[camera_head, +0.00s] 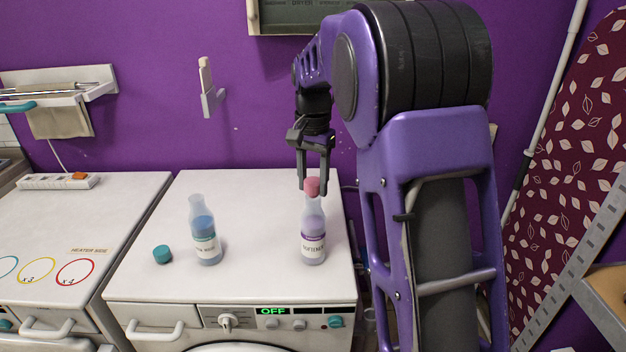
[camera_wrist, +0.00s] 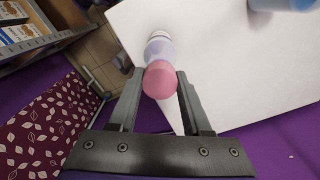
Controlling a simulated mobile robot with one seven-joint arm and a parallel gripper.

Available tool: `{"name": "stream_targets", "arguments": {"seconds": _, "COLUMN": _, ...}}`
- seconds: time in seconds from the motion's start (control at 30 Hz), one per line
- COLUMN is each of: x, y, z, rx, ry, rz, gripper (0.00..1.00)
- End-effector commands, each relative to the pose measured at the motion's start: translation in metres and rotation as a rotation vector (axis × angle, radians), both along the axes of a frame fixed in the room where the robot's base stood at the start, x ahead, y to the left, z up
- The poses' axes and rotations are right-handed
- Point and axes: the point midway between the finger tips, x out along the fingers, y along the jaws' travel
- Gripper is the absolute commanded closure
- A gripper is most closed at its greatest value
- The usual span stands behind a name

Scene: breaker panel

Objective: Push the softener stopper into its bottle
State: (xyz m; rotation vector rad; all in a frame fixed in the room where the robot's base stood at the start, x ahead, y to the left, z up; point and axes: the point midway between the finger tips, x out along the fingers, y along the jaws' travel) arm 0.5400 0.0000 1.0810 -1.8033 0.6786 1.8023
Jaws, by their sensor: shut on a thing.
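The washer top (camera_head: 255,215) is clear between the bottles. A power strip (camera_head: 58,181) lies at the far left. A leaf-patterned ironing board (camera_head: 570,150) stands at right.

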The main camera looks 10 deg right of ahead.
Motion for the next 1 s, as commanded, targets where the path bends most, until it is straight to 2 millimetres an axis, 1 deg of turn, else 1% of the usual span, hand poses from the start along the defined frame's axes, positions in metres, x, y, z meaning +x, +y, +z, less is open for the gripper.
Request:
{"name": "stream_targets", "arguments": {"seconds": 0.63, "x": 0.0, "y": 0.0, "z": -0.017, "rx": 0.0, "ry": 0.0, "rz": 0.0, "gripper": 1.0}}
{"name": "stream_targets", "arguments": {"seconds": 0.67, "x": 0.0, "y": 0.0, "z": -0.016, "rx": 0.0, "ry": 0.0, "rz": 0.0, "gripper": 0.46}}
{"name": "stream_targets", "arguments": {"seconds": 0.8, "x": 0.0, "y": 0.0, "z": -0.016, "rx": 0.0, "ry": 0.0, "rz": 0.0, "gripper": 0.21}}
{"name": "stream_targets", "arguments": {"seconds": 0.83, "x": 0.0, "y": 0.0, "z": -0.016, "rx": 0.0, "ry": 0.0, "rz": 0.0, "gripper": 0.16}}
{"name": "stream_targets", "arguments": {"seconds": 1.0, "x": 0.0, "y": 0.0, "z": -0.016, "rx": 0.0, "ry": 0.0, "rz": 0.0, "gripper": 0.16}}
